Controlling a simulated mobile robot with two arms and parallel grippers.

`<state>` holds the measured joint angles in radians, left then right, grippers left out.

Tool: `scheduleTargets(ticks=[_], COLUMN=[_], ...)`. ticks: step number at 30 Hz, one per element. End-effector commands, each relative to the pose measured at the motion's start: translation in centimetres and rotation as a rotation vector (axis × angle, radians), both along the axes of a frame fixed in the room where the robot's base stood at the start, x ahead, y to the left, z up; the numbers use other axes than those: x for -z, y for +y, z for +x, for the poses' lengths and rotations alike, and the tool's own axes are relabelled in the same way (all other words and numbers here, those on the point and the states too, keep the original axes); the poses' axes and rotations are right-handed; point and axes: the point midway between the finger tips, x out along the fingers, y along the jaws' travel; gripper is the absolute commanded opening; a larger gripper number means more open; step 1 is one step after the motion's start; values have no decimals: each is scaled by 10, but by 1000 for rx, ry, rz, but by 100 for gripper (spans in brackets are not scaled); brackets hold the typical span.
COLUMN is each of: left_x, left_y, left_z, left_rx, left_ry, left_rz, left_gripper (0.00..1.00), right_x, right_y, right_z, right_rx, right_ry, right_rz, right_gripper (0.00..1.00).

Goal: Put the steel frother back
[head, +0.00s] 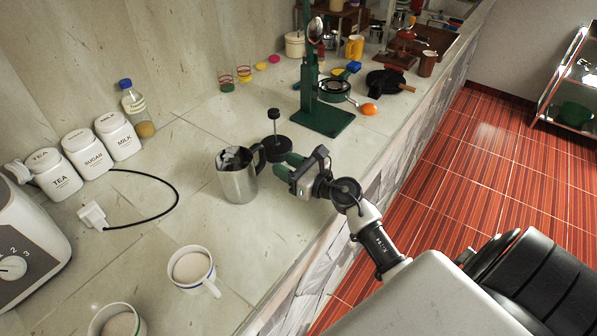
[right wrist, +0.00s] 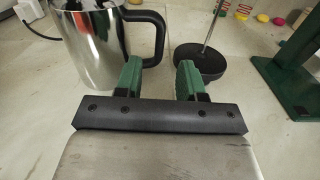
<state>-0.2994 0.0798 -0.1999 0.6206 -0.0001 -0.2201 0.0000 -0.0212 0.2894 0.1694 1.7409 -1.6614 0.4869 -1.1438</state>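The steel frother jug (head: 238,184) stands upright on the counter, with dark and whitish contents at its mouth and a black handle on its right. In the right wrist view the jug (right wrist: 92,45) is at upper left. A black lid with a thin plunger rod (head: 275,142) sits on the counter just behind and right of the jug; it also shows in the right wrist view (right wrist: 200,65). My right gripper (head: 284,166) is low beside the handle. Its green fingers (right wrist: 158,68) are apart with only counter visible between them. My left gripper is out of view.
Two mugs (head: 191,271) (head: 117,321) stand in front. White canisters (head: 87,158), a plug with black cable (head: 93,214) and a bottle (head: 135,107) are at left. A green stand (head: 323,119) is behind. The counter edge drops to the floor at right.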

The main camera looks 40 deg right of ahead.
Motion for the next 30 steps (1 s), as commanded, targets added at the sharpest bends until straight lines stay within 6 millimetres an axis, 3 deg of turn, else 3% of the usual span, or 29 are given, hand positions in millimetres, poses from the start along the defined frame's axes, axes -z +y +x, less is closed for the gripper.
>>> scheduleTargets(ticks=[3, 9, 30], left_x=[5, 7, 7], left_y=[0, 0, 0], left_z=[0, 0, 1], left_rx=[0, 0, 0], left_ry=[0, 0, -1], left_rz=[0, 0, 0], left_gripper=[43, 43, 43], right_x=[2, 0, -1], right_y=[-7, -12, -13], right_z=[-20, -36, -37], right_rx=[0, 0, 0], right_ry=[2, -1, -1], right_rz=[-1, 1, 1], right_gripper=[39, 39, 39])
